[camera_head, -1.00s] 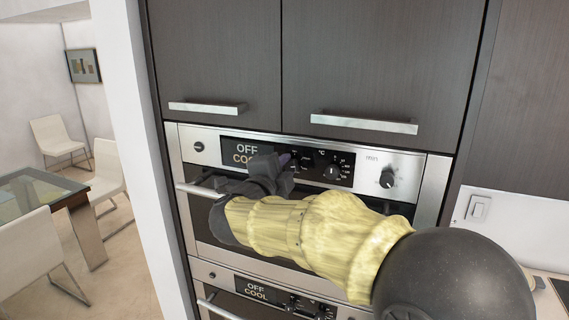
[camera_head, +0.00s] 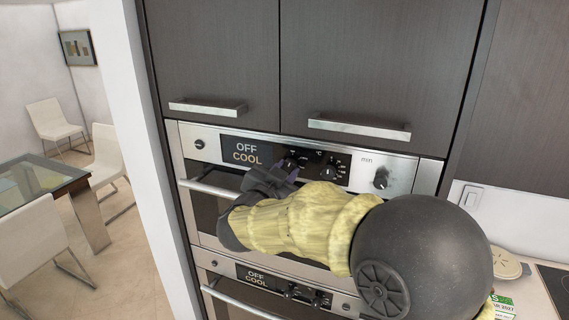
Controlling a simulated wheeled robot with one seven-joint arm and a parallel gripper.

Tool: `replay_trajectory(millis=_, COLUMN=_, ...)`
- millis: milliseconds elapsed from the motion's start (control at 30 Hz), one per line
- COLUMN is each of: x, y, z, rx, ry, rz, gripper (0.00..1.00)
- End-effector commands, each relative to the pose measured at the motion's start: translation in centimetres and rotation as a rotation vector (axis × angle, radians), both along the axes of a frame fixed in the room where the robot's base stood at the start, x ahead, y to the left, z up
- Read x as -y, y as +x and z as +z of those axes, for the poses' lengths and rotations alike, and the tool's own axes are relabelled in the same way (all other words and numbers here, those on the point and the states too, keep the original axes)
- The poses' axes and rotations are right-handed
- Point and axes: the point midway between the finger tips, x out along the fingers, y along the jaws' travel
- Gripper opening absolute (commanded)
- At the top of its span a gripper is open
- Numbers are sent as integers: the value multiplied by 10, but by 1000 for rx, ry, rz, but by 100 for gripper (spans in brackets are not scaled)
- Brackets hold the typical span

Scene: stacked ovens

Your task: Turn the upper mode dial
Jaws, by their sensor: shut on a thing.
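The upper oven's black control panel (camera_head: 345,160) holds a display (camera_head: 246,153) reading OFF COOL. The upper mode dial (camera_head: 291,163) is a dark knob just right of that display, partly hidden by my gripper. My gripper (camera_head: 287,171) reaches it from below, its dark fingers with purplish tips closed on the dial. The exact contact is small and hard to make out. The temperature dial (camera_head: 328,172) is to the right, clear of my fingers.
A silver minute knob (camera_head: 381,178) is farther right. The upper oven handle (camera_head: 208,188) runs below the panel, partly behind my arm. The lower oven (camera_head: 258,275) sits underneath. Cabinet handles (camera_head: 358,128) project above. A dining table (camera_head: 35,183) stands at left.

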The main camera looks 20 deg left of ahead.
Motion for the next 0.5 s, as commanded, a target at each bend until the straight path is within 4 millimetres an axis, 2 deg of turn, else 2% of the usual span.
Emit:
replay_trajectory(millis=200, x=2, y=-1, z=-2, rx=-25, ry=-190, rz=2, gripper=1)
replay_trajectory(millis=500, x=4, y=-1, z=-5, rx=-38, ry=-353, rz=0, gripper=1)
